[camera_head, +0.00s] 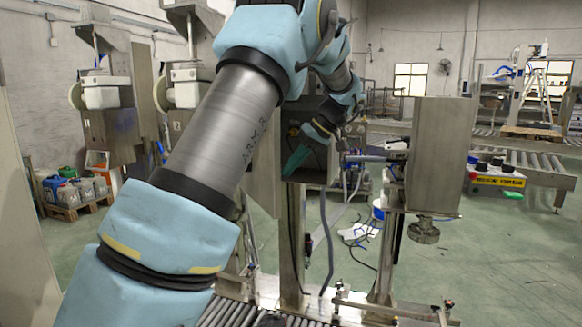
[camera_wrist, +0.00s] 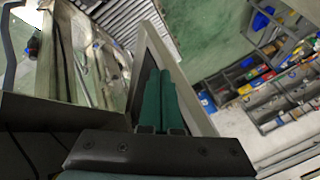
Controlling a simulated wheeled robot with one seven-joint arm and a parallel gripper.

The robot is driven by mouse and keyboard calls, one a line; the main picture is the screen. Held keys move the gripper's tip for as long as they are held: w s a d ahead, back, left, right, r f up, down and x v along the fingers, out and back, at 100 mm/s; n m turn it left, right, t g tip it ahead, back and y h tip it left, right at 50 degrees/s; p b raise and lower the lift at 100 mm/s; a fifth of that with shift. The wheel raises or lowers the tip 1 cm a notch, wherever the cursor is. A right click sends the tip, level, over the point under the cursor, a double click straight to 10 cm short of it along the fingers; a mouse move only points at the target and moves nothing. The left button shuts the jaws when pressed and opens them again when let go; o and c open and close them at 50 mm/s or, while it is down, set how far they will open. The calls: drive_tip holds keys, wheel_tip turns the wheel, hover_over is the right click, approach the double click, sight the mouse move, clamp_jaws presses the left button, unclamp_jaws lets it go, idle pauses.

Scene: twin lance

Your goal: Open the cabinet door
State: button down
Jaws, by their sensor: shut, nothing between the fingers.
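The cabinet (camera_head: 315,158) is a grey metal box on a post, in the middle of the head view. Its door (camera_head: 264,158) is a flat grey panel standing swung out at the left of the box, so the cabinet is open. My gripper (camera_head: 293,162) has green fingers and is at the cabinet front, beside the door. In the wrist view the shut, empty fingers (camera_wrist: 158,100) lie close against the inner side of the door (camera_wrist: 182,72), which has a pale raised rim. I cannot tell whether they touch it. My arm hides part of the door and the cabinet top.
A second steel box (camera_head: 440,150) stands to the right of the cabinet. A roller conveyor (camera_head: 235,314) runs below. Shelves with coloured items (camera_wrist: 265,85) show at the right of the wrist view. Green floor (camera_head: 500,250) is open at the right.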

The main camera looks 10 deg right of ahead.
drive_tip(key=s+a+m+t+h+b, duration=0.1)
drive_tip(key=s+a+m+t+b, duration=0.1)
drive_tip(key=a+b, duration=0.8)
drive_tip(key=s+a+m, duration=0.1)
drive_tip(key=a+m, duration=0.1)
drive_tip(key=a, duration=0.7)
drive_tip(key=shift+a, duration=0.25)
